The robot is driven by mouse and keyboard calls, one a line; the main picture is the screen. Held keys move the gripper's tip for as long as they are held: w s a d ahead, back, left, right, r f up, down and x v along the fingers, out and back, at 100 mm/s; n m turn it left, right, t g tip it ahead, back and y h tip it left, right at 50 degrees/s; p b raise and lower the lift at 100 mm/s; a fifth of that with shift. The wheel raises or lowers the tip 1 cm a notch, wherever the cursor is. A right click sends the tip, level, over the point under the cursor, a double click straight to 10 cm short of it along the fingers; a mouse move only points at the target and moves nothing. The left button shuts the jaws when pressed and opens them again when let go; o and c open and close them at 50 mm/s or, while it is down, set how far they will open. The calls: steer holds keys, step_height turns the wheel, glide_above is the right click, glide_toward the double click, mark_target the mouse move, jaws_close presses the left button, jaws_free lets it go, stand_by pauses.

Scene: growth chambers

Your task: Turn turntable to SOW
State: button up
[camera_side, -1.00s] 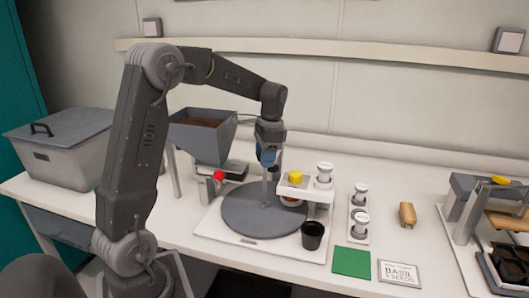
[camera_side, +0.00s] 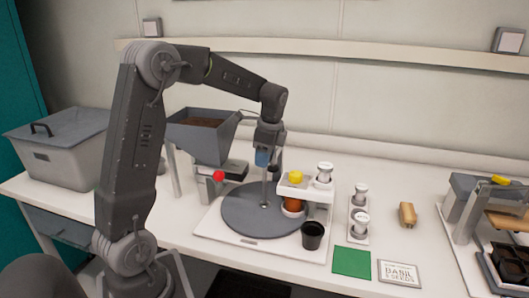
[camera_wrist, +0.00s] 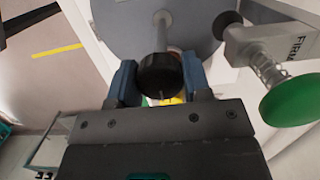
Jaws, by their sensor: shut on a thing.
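The turntable (camera_side: 240,213) is a round grey disc on a white base plate, with an upright post at its middle. My gripper (camera_side: 270,172) is above the disc near the post. In the wrist view, the blue fingers of my gripper (camera_wrist: 160,82) are shut on a black knob (camera_wrist: 160,72) at the post's end. The grey disc (camera_wrist: 205,25) fills the top of that view. An orange-brown pot (camera_side: 293,207) is at the disc's right side, partly hidden under a white station with a yellow knob (camera_side: 295,177). I cannot see a SOW mark.
A grey soil hopper (camera_side: 203,140) with a red ball (camera_side: 218,176) stands behind the disc to the left. White-topped plungers (camera_side: 361,190) and a black cup (camera_side: 312,236) stand to the right. An arm marked FIRM with a green pad (camera_wrist: 292,100) is close in the wrist view.

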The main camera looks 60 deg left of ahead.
steer(key=o, duration=0.6)
steer(key=shift+r, duration=0.1)
steer(key=shift+r, duration=3.4)
